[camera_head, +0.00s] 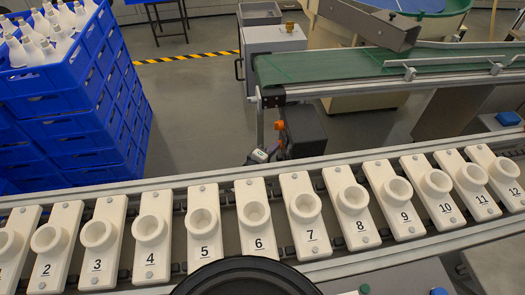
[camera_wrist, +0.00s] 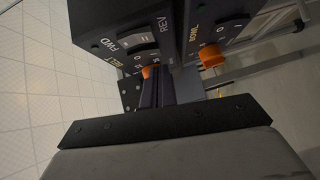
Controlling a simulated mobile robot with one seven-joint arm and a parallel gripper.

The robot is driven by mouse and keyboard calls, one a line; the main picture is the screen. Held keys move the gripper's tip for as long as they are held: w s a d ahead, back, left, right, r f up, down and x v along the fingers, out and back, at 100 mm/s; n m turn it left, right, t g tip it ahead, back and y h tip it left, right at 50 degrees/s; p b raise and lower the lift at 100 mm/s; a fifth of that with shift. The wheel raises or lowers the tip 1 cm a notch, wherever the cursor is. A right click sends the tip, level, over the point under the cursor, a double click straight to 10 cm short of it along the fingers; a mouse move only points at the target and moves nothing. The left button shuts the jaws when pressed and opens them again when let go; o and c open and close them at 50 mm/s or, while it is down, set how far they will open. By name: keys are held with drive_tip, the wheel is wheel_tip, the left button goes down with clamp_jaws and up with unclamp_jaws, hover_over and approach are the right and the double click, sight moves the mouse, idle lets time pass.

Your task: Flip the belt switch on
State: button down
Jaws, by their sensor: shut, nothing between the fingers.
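In the wrist view, the dark belt switch box (camera_wrist: 118,45) is at the upper left, labelled BELT, FWD and REV. Its orange knob (camera_wrist: 148,71) shows just past the fingertips. My gripper (camera_wrist: 156,85) is shut and empty, its dark fingers close to that knob. I cannot tell whether they touch it. The fingers hide part of the knob and the box's lower face. The knob's exact setting is unclear.
A second box, labelled BOWL (camera_wrist: 206,28), stands right beside it with its own orange knob (camera_wrist: 213,60). The green conveyor belt (camera_head: 340,62) lies at the back. A line of numbered white holders (camera_head: 205,222) crosses the front. Blue crates (camera_head: 110,125) stand at left.

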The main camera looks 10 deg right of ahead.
drive_tip(key=shift+d+f, duration=0.1)
drive_tip(key=shift+d, duration=0.55)
drive_tip(key=shift+f, duration=0.1)
drive_tip(key=shift+d+b, duration=0.25)
drive_tip(key=shift+b, duration=0.5)
